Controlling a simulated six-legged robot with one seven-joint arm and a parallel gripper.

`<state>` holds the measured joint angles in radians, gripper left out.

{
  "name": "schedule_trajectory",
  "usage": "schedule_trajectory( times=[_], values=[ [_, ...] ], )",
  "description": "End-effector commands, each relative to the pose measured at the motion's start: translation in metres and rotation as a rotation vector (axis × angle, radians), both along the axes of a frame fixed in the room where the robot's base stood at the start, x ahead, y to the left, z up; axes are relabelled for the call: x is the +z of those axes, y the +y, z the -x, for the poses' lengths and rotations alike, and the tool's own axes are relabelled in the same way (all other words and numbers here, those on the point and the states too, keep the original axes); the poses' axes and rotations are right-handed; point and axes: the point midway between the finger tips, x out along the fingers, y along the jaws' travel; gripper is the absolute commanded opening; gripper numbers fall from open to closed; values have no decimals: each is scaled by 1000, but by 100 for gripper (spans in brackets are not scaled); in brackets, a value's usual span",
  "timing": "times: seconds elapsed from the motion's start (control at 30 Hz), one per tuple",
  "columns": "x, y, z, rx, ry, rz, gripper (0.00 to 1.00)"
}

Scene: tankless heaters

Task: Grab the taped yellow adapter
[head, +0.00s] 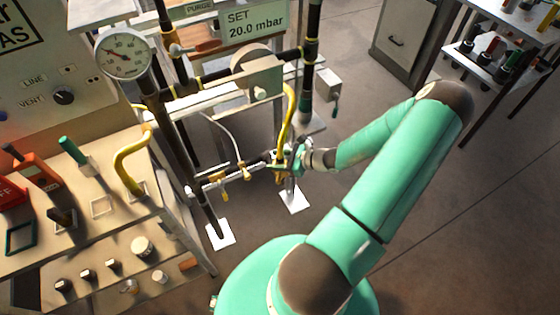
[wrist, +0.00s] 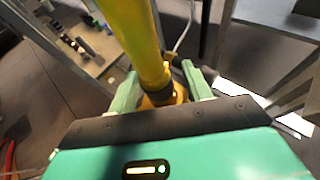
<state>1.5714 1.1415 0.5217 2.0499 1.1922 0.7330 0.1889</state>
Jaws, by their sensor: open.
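A yellow curved tube (head: 288,105) hangs at the pipe frame in the head view, its lower end beside my gripper (head: 284,160). In the wrist view a yellow tube (wrist: 138,40) runs large down the picture to a dark band and a brass-coloured fitting (wrist: 163,97). My gripper (wrist: 161,82) is open, with one green finger on each side of the fitting. I cannot tell whether either finger touches it. Another yellow bent tube (head: 130,160) stands on the bench at the left. I cannot tell for sure which yellow piece is the taped adapter.
A horizontal pipe with small yellow valves (head: 225,182) runs left from my gripper. A pressure gauge (head: 124,54) and a set-point sign (head: 254,22) are above. The bench (head: 100,207) holds tools at left.

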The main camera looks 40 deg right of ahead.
Motion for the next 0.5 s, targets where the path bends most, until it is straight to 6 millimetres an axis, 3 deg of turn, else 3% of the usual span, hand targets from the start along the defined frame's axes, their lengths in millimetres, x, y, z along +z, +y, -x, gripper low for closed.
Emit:
schedule_trajectory(
  times=[0.3,0.5],
  values=[
    [-3,4,-8,0,0,1,49],
    [-3,4,-7,0,0,1,10]
  ],
)
